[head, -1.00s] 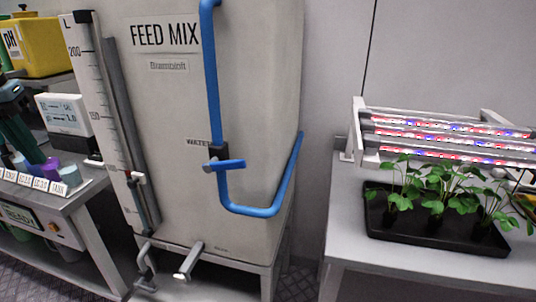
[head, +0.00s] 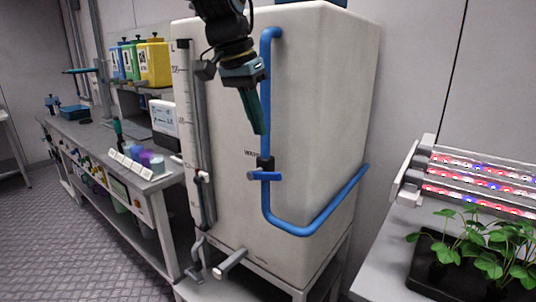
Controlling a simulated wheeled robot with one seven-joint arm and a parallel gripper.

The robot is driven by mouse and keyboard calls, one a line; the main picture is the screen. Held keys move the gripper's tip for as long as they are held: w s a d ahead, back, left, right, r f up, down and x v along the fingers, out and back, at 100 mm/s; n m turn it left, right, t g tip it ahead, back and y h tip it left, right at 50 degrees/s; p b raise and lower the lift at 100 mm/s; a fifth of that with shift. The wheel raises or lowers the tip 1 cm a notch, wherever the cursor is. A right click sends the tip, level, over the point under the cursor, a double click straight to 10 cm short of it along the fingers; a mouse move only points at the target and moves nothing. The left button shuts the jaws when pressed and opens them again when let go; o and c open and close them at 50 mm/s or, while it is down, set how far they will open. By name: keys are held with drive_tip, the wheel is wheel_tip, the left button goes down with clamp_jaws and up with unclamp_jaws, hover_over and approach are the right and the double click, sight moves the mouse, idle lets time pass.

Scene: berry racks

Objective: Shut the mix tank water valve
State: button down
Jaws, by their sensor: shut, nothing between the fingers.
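The mix tank (head: 320,110) is a large pale box on a grey stand in the middle of the head view. A blue water pipe (head: 266,90) runs down its front and bends right along the bottom. The water valve (head: 264,176) has a blue handle lying crosswise to the vertical pipe, below a dark valve body. My gripper (head: 260,130) reaches down from the top, its green fingers together and empty. In the picture its tips lie just above the valve body, apart from the handle. The gripper and arm hide part of the FEED MIX lettering.
A sight tube (head: 183,110) with a scale stands at the tank's left. Grey outlet fittings (head: 230,264) stick out below. A bench (head: 95,140) with bottles and cups runs left. The left floor is clear.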

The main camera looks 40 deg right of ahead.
sight(274, 172)
drive_tip(key=x, duration=0.2)
drive_tip(key=p+x, duration=0.1)
drive_tip(key=x, duration=0.2)
drive_tip(key=s+a+p+x, duration=0.1)
drive_tip(key=x, duration=0.2)
drive_tip(key=shift+f, duration=0.1)
drive_tip(key=shift+s+d+f+b, duration=0.2)
drive_tip(key=shift+s+f+b, duration=0.55)
drive_tip(key=shift+f+b, duration=0.3)
drive_tip(key=shift+r, duration=0.3)
drive_tip(key=shift+r+p, duration=1.15)
drive_tip(key=shift+r, duration=0.05)
wheel_tip(274, 172, up, 4)
drive_tip(key=p, duration=0.3)
drive_tip(key=shift+f, duration=0.25)
wheel_tip(274, 172, up, 9)
drive_tip(key=s+a+b, duration=0.2)
drive_tip(key=b, duration=0.1)
drive_tip(key=shift+s+a, duration=0.2)
